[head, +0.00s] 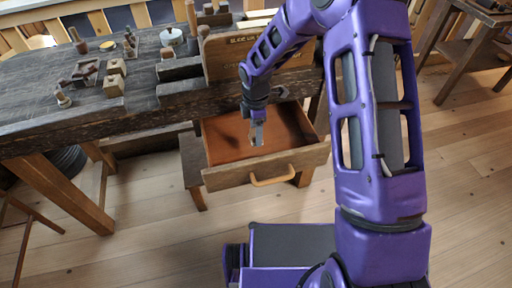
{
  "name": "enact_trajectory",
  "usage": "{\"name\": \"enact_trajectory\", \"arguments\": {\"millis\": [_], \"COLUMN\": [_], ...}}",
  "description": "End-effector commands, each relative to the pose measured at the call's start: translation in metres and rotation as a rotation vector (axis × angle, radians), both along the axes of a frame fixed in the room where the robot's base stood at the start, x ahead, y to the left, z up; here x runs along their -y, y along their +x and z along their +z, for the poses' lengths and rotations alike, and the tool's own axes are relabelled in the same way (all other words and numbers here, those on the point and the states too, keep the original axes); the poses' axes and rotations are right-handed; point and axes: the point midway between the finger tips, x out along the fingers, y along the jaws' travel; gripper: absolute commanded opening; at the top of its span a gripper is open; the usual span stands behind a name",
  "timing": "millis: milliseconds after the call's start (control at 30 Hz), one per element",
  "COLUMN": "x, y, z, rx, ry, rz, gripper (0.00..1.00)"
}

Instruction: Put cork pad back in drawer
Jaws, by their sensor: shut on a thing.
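The drawer (218,160) is pulled out from under the workbench, with a brown inside and a wooden front that has a curved handle (272,178). My gripper (257,143) points down into the drawer's opening, near its middle. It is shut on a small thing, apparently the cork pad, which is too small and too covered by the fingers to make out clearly. I cannot tell whether that thing touches the drawer floor. The rest of the drawer floor that shows looks bare.
The dark workbench top (40,105) carries wooden blocks (114,84), turned pieces and a round lidded pot (171,37). A wooden board with lettering (228,62) stands upright behind the drawer. Plank floor (140,230) lies open in front.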

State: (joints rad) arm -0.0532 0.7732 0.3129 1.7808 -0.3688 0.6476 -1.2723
Motion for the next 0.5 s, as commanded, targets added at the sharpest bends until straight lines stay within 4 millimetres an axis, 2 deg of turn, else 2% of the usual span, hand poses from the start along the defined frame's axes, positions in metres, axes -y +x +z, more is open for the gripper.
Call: {"name": "enact_trajectory", "arguments": {"millis": [33,67,267,400,500], "x": [0.0,0.0,0.0,0.0,0.0], "y": [-0.001,-0.001,0.0,0.0,0.0], "z": [-0.012,-0.017,-0.036,-0.057,-0.061], "rx": [-0.004,-0.003,-0.001,-0.002,0.001], "ry": [-0.001,-0.001,0.0,-0.001,0.0], "rz": [0.001,0.001,0.0,-0.002,-0.002], "gripper": [0.12,0.12,0.12,0.12,0.12]}}
